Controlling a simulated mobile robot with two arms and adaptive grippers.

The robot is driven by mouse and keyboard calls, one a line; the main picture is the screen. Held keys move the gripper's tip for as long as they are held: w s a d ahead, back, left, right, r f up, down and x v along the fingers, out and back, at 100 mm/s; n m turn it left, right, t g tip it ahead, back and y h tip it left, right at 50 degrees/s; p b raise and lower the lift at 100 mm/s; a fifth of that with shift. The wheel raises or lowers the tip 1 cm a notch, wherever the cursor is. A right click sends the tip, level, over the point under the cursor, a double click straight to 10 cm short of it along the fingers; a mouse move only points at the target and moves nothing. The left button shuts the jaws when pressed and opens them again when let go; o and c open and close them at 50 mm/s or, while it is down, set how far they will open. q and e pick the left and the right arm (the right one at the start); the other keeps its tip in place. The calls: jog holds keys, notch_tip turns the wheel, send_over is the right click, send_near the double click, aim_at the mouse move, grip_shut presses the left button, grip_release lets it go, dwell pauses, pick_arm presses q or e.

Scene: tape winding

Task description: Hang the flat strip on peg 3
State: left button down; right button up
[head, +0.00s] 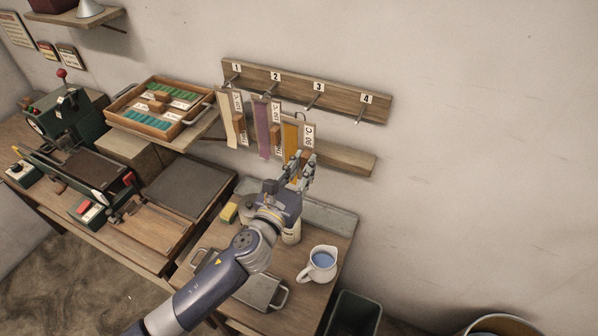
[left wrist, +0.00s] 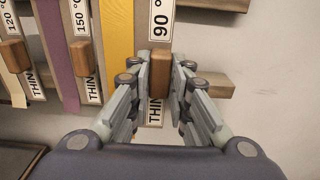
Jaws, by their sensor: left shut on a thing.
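The flat strip is a yellow strip (head: 290,138) with a white "90 °C" label card beside it; it also shows in the left wrist view (left wrist: 118,28). My left gripper (head: 301,172) is shut on the small wooden block (left wrist: 160,75) at the front of this strip's card. The strip hangs upright in front of the wall. Peg 3 (head: 313,98) sticks out of the wooden peg board (head: 345,97), just above the strip's top. My right gripper is not in view.
A purple strip (head: 262,130) and a beige strip (head: 228,120) hang to the left, close to the yellow one. Peg 4 (head: 361,113) is bare. A lower wooden rail (head: 350,161) runs behind. A white jug (head: 319,265) stands on the bench below.

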pick_arm(q)
jog(key=shift+w+d, duration=0.25)
jog(key=shift+w, duration=0.2)
jog(key=shift+w+d, duration=0.1)
jog(key=shift+w, duration=0.1)
jog(key=shift+b+x, duration=0.65)
jog(key=shift+x, duration=0.9)
jog(key=shift+w+d+f+b, duration=0.3)
jog(key=shift+w+f, duration=0.2)
jog(key=shift+w, duration=0.25)
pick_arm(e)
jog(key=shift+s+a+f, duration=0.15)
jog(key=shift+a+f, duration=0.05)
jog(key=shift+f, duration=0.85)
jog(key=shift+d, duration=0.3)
pick_arm(q)
jog(key=c, duration=1.4)
grip_release()
jog(key=shift+s+a, duration=0.1)
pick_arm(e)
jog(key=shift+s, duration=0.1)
